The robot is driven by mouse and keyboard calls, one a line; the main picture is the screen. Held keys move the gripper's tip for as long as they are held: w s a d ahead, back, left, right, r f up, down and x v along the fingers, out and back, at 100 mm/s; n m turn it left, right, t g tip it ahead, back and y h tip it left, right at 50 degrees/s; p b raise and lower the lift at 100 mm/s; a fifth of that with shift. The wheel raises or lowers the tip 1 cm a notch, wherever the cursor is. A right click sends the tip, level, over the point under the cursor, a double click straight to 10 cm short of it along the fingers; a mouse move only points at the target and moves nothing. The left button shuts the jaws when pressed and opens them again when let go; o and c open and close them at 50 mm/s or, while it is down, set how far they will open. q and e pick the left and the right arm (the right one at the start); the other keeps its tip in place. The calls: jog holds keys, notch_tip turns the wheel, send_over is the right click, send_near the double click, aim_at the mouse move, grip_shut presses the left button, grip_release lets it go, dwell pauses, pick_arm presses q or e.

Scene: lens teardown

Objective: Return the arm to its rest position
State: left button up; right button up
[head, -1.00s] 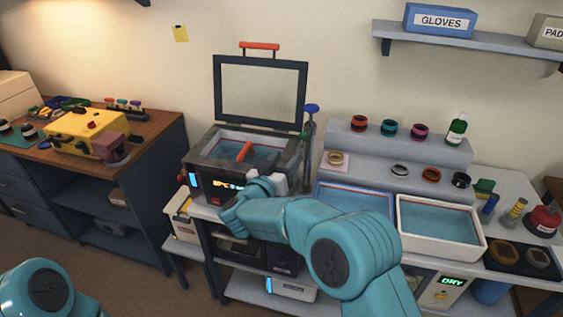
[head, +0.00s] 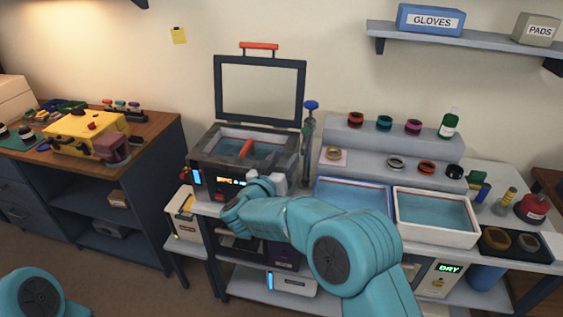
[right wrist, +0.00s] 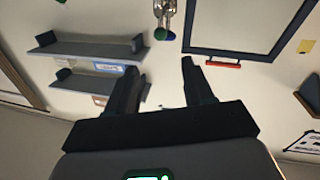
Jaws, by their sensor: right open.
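My right arm (head: 300,222) reaches in from the lower right in the head view. Its wrist end is in front of the ultrasonic-type bath machine (head: 205,180), overlapping its front panel in the picture. Its fingers are mostly hidden there. In the right wrist view my right gripper (right wrist: 160,66) has its two dark fingers apart, with nothing between them and wall behind. My left arm (head: 38,296) shows only as a teal link at the lower left. Its gripper is out of view.
A blue-rimmed tray (head: 352,196) and white tray (head: 437,218) lie right of my arm. Several rings stand on the stepped rack (head: 345,135). A yellow case (head: 85,135) sits on the left desk.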

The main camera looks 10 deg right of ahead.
jog(key=s+d+f+n+g+y, duration=0.1)
jog(key=s+d+f+n+g, duration=0.2)
jog(key=d+f, duration=1.2)
jog(key=s+a+f+n+g+y, duration=0.1)
jog(key=s+a+f+n+y, duration=0.15)
jog(key=s+f+y, duration=0.5)
jog(key=s+a+f+g+y, duration=0.2)
jog(key=s+a+f+g, duration=0.1)
jog(key=s, duration=0.7)
jog(key=s+a+f+m+g+y, duration=0.1)
jog(key=s+a+f, duration=0.4)
jog(key=s, duration=0.5)
jog(key=s+a+f+m+g+y, duration=0.1)
jog(key=s+a+f+g+y, duration=0.2)
jog(key=s, duration=0.7)
jog(key=a+f+g, duration=0.2)
jog(key=a+g, duration=0.1)
jog(key=shift+s, duration=0.25)
